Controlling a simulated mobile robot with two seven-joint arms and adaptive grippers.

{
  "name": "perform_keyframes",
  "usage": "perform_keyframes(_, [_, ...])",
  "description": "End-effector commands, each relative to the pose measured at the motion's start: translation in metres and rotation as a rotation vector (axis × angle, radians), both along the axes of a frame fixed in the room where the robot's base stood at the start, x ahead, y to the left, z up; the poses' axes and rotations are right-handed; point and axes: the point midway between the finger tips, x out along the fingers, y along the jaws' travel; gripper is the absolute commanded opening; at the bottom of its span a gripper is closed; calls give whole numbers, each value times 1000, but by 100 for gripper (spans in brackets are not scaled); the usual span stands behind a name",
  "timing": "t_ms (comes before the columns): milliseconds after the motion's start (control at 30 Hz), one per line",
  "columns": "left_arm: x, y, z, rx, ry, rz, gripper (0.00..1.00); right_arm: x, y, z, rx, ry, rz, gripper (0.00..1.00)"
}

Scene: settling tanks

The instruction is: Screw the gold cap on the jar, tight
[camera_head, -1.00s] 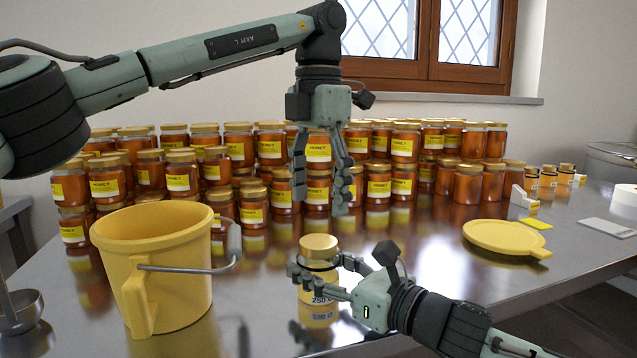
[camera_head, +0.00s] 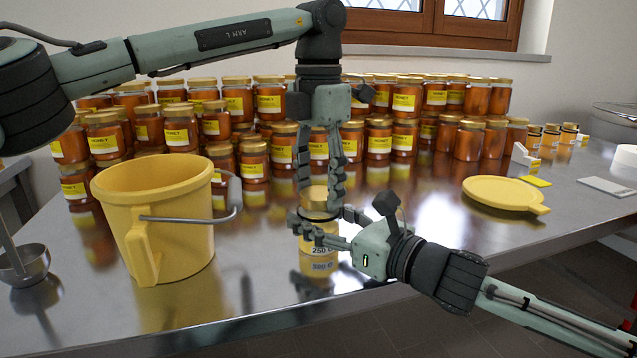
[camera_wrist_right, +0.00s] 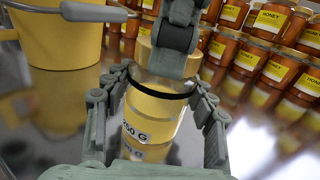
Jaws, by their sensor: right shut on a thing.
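The jar (camera_head: 319,240) stands upright on the steel table in the head view, with a label reading 250 G. It also shows in the right wrist view (camera_wrist_right: 152,115). The gold cap (camera_head: 317,194) sits on the jar's mouth and looks level. My right gripper (camera_head: 318,224) is shut around the jar from the right, below the cap. My left gripper (camera_head: 320,190) points down from above, its fingers on either side of the cap. One left finger hides part of the cap (camera_wrist_right: 150,56) in the wrist view. Whether the left fingers press on the cap is unclear.
Rows of honey jars (camera_head: 270,104) fill the back. A yellow lid (camera_head: 503,193) lies at the right.

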Motion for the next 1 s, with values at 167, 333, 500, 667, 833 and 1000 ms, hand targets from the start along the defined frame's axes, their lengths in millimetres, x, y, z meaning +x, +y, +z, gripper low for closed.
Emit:
perform_keyframes(167, [0, 0, 0, 1, -1, 0, 25, 0, 0, 0, 0, 0, 0, 0])
perform_keyframes(333, [0, 0, 0, 1, -1, 0, 16, 0, 0, 0, 0, 0, 0, 0])
perform_keyframes(500, [0, 0, 0, 1, -1, 1, 65, 0, 0, 0, 0, 0, 0, 0])
perform_keyframes(667, [0, 0, 0, 1, -1, 0, 75, 0, 0, 0, 0, 0, 0, 0])
perform_keyframes(833, [0, 0, 0, 1, -1, 0, 75, 0, 0, 0, 0, 0, 0, 0])
perform_keyframes(1000, [0, 0, 9, 0, -3, 1, 75, 0, 0, 0, 0, 0, 0, 0])
